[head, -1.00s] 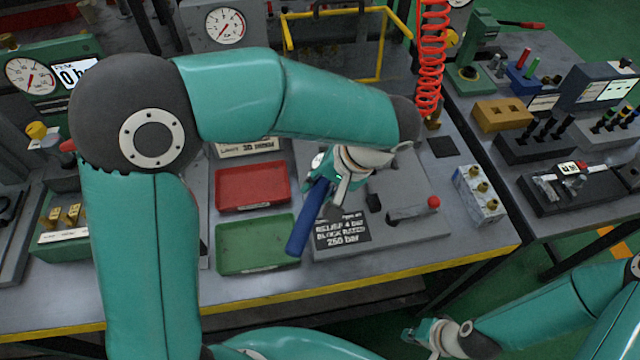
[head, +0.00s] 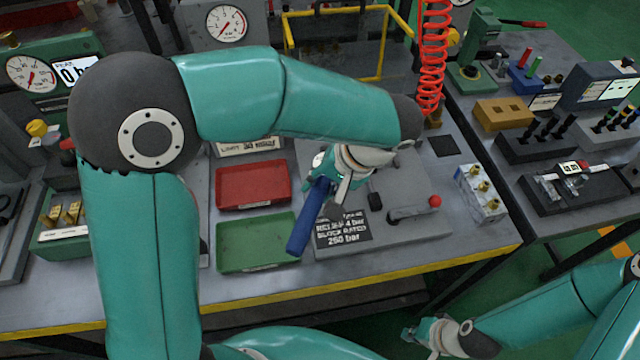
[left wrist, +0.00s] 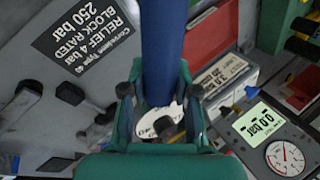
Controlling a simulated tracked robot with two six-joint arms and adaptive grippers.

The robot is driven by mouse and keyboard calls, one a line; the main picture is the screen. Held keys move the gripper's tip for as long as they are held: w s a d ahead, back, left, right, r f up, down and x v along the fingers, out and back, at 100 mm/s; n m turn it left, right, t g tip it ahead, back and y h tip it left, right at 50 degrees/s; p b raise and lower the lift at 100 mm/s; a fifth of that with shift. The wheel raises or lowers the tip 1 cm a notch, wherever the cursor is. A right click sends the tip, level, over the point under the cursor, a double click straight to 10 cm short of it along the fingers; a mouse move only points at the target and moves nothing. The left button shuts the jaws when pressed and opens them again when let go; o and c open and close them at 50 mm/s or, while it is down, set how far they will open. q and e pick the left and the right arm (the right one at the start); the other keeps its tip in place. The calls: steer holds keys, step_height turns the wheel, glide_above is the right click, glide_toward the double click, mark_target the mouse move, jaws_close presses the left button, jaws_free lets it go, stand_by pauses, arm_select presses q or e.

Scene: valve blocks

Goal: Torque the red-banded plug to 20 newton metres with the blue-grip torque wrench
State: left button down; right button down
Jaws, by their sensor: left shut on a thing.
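My left gripper (head: 335,182) is shut on the blue grip of the torque wrench (head: 298,228), above the grey valve block plate (head: 400,232). The blue grip slants down towards the front of the bench. In the left wrist view the blue grip (left wrist: 162,45) runs up between the two fingers of the left gripper (left wrist: 160,105). The wrench's head is hidden behind the gripper. I cannot make out a red-banded plug in either view. My right gripper (head: 420,335) is low at the front, off the bench; its finger gap is unclear.
A red tray (head: 253,205) and a green tray (head: 225,262) lie left of the plate. A red-tipped lever (head: 410,212) and a block with brass fittings (head: 466,190) are to the right. A coiled red hose (head: 431,60) hangs behind. A bar display (left wrist: 260,120) shows in the wrist view.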

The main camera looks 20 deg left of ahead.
arm_select(q)
steer(key=shift+f+b, duration=1.15)
steer(key=shift+f, duration=0.05)
stand_by(0.5)
stand_by(0.4)
steer(key=shift+a+m+t+b, duration=0.3)
steer(key=shift+a+m+b, duration=0.2)
steer(key=shift+a+m, duration=0.5)
steer(key=shift+w+a, duration=0.1)
steer(key=shift+a, duration=0.1)
steer(key=shift+a, duration=0.1)
steer(key=shift+w+a+m+t+b, duration=0.2)
steer(key=shift+a+m+t+b, duration=0.3)
steer(key=shift+a+m, duration=0.5)
steer(key=shift+a, duration=0.3)
steer(key=shift+d, duration=0.15)
steer(key=shift+s+d+n+g, duration=0.2)
steer(key=shift+d+n+g, duration=0.2)
steer(key=shift+d+n, duration=0.6)
